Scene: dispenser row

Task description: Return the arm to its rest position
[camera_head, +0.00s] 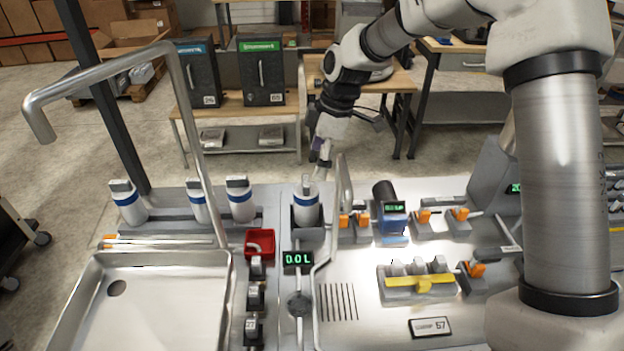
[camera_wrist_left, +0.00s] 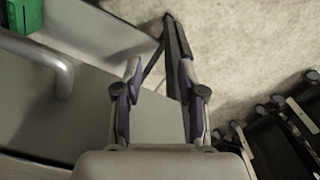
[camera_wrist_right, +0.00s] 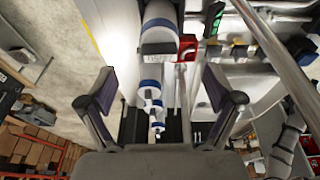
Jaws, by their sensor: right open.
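My right arm (camera_head: 565,180) comes in from the right of the head view and reaches across the bench. Its gripper (camera_head: 322,152) is just above and behind a white bottle with a blue band (camera_head: 306,205), which stands in a holder. In the right wrist view this gripper (camera_wrist_right: 162,92) is open, with nothing between its fingertips. A white, blue-banded bottle (camera_wrist_right: 158,35) shows beyond the fingers there. My left gripper (camera_wrist_left: 160,78) is open and empty in the left wrist view. It is out of the head view.
Several blue-banded bottles (camera_head: 240,200) stand at the left, behind a sink (camera_head: 150,300) with a tall bent pipe (camera_head: 185,90). A red tray (camera_head: 259,243) and a green-lit display (camera_head: 297,259) are near the holder. Orange-clipped fixtures (camera_head: 423,216) fill the right side.

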